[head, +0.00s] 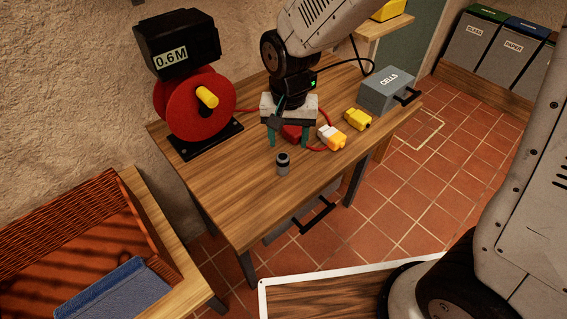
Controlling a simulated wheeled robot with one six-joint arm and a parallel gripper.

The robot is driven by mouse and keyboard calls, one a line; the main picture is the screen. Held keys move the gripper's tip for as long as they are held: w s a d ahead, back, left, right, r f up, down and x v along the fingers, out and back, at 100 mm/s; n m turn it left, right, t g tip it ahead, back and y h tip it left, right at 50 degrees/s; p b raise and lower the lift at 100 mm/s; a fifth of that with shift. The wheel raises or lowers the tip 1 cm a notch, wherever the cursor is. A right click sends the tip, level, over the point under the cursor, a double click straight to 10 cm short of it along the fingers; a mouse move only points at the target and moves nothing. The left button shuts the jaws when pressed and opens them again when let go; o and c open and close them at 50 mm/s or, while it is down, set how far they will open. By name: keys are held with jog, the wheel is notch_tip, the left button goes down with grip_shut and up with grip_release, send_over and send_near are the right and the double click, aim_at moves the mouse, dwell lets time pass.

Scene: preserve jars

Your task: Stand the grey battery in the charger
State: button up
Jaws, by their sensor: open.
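The grey battery (283,168) looks like a small grey cylinder with a dark band near its top. It stands upright on the wooden table (235,205), in front of my gripper. My gripper (288,139) is open, pointing down with its teal fingers apart, above and behind the battery and not around it. A red object (293,132) shows partly behind and between the fingers; I cannot tell whether it is the charger. No charger is clearly identifiable.
A black box marked 0.6M (178,45) tops a red cable reel (190,112) at the left. A yellow-and-white connector (333,138), a yellow connector (357,120) and a grey CELLS box (386,90) are at the right. The table's front left is clear.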

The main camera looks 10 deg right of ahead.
aim_at(282, 160)
jog(key=f, duration=0.6)
jog(key=a+f, duration=0.1)
jog(key=f, duration=0.2)
jog(key=shift+w+a+f, duration=0.1)
jog(key=shift+c, duration=0.2)
jog(key=c, duration=1.1)
jog(key=shift+r, duration=0.6)
jog(key=r, duration=0.1)
jog(key=s+r, duration=0.1)
jog(key=shift+a+r, duration=0.2)
jog(key=shift+r, duration=0.1)
jog(key=s+a, duration=0.1)
jog(key=s, duration=0.3)
jog(key=s+a+r, duration=0.1)
jog(key=s+a, duration=0.1)
jog(key=s, duration=0.3)
jog(key=s+a, duration=0.2)
jog(key=s, duration=0.3)
jog(key=shift+r, duration=0.15)
